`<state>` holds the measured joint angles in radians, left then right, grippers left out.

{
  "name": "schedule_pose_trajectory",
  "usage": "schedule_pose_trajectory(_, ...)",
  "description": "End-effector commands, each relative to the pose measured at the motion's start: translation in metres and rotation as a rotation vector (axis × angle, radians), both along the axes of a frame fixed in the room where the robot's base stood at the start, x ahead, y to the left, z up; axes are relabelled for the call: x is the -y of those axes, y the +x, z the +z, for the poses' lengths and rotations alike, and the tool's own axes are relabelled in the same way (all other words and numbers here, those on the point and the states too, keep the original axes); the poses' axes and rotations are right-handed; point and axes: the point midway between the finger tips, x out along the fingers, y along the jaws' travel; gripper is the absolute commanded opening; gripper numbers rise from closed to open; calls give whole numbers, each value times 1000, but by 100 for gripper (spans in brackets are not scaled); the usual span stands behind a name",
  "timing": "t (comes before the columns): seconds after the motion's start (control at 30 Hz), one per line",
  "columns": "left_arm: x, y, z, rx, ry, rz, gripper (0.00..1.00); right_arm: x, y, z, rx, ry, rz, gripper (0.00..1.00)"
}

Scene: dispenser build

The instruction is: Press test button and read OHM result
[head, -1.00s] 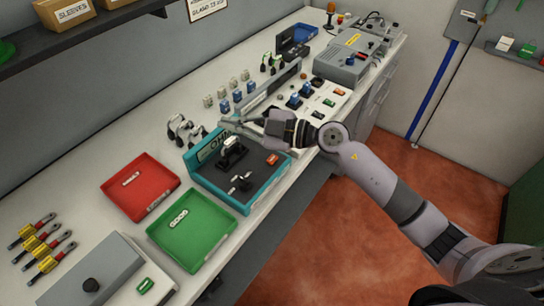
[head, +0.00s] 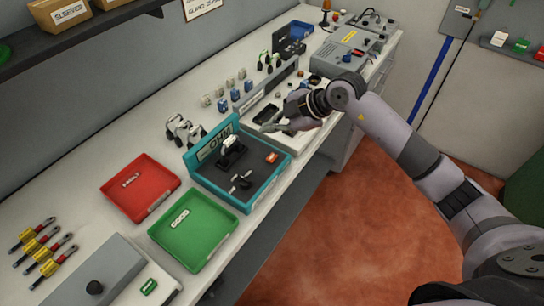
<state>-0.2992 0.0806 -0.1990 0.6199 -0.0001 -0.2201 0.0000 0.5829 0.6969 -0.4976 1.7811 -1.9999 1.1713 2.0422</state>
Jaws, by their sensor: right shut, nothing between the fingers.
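The teal OHM test station (head: 199,175) stands on the bench with its upright panel lettered OHM. A dark fixture with a white-topped piece (head: 231,148) sits inside it, and a small dark clip-like part lies lower on its floor (head: 241,182). A small orange-red button (head: 271,157) is at the station's right side. No reading is legible on the panel. My right gripper (head: 268,128) is shut and empty, above the white board just beyond the station's right end, apart from the button. My left gripper is not in view.
A red tray (head: 111,189) and a green tray lettered GOOD (head: 207,255) lie left of and in front of the station. A grey machine (head: 340,63) is at the far end. Red-and-yellow tools (head: 38,247) lie at the left.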

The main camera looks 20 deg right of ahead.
Motion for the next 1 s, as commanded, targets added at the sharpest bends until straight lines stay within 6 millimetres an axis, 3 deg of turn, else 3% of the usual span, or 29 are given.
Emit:
schedule_pose_trajectory(0.53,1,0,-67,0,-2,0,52,0,0,-69,0,1,1,0)
schedule_pose_trajectory(0.73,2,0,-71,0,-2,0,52,0,0,-84,0,1,1,0)
schedule_pose_trajectory(1.0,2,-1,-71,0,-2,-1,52,0,0,-86,0,1,1,0)
